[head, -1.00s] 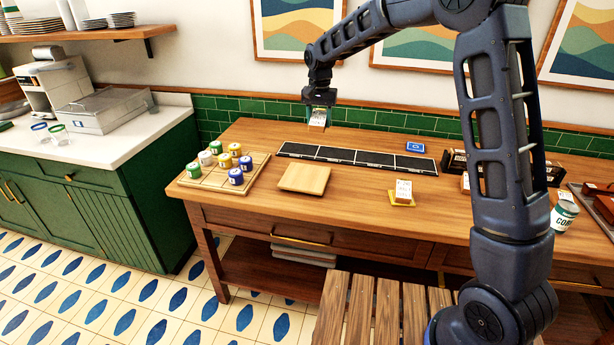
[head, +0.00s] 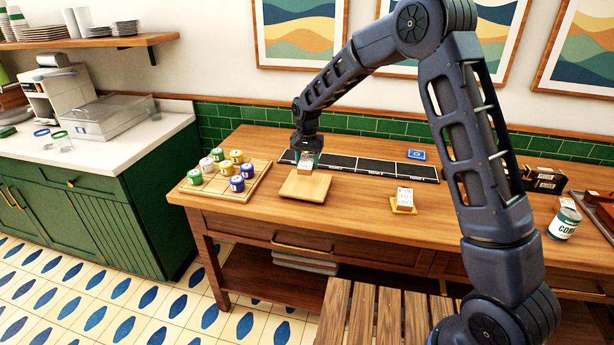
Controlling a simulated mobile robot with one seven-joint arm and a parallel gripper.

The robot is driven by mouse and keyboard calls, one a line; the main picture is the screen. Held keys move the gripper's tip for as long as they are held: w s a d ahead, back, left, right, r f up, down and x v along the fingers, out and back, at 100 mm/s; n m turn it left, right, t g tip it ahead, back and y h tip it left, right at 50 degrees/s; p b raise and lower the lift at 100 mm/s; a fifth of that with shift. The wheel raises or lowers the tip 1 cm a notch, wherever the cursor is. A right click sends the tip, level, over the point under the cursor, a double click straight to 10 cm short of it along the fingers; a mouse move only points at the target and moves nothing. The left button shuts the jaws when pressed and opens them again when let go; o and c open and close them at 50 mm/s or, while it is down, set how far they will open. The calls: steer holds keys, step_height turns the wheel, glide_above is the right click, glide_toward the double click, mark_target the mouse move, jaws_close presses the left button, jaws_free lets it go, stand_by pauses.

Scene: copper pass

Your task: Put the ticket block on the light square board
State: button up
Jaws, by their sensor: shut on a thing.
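The light square board (head: 304,190) lies flat on the wooden table, left of the middle. My gripper (head: 306,165) is above the back part of the board and points down. My fingers hide the block's upper part.
A long black strip (head: 375,167) runs behind the board. A wooden tray (head: 205,193) with several colored cans is at left. Black boxes (head: 543,179) and a labeled can (head: 564,223) are at right.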

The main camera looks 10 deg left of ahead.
mark_target(307, 183)
steer(key=shift+f, duration=2.9)
steer(key=shift+f, duration=0.1)
steer(key=o, duration=1)
steer(key=shift+o, duration=0.2)
